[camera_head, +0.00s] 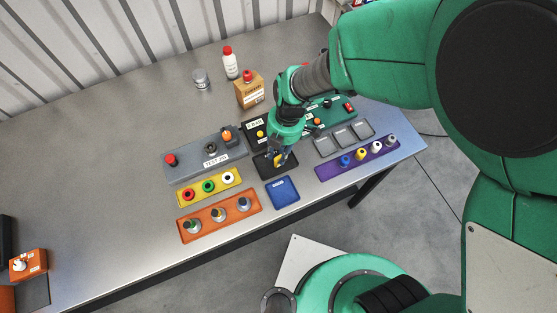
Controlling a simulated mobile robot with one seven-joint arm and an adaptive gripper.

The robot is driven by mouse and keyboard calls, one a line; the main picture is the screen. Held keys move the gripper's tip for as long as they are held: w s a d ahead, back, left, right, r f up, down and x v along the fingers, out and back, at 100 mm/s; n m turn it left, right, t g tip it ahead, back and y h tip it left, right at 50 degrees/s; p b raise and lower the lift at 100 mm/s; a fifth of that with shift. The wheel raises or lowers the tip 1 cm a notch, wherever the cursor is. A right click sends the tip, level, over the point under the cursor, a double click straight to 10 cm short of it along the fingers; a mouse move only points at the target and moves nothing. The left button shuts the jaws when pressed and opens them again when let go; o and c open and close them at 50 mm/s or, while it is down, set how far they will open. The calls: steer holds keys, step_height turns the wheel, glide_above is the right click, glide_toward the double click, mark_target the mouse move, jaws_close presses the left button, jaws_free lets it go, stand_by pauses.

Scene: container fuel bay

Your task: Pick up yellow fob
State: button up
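My gripper (280,158) points down over a black pad (263,170) near the middle of the table. A small yellow piece (278,161) shows at its fingertips and may be the yellow fob. The fingers partly hide it, and I cannot tell whether they are closed on it or apart around it. A yellow-topped peg (361,154) also stands on the purple tray (327,172) to the right, clear of my gripper.
Left of my gripper are a grey panel (190,155), a yellow tray (198,200) with ring-like pieces and an orange tray (236,212) with knobs. A blue pad (283,191) lies in front. A cardboard box (249,92) and white bottle (230,66) stand behind.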

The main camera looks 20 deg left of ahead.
mark_target(277, 159)
steer(key=shift+s+a+f, duration=0.1)
steer(key=shift+s+f, duration=0.05)
steer(key=shift+f, duration=0.85)
steer(key=shift+s+a+f, duration=0.1)
steer(key=shift+f, duration=0.85)
steer(key=c, duration=0.6)
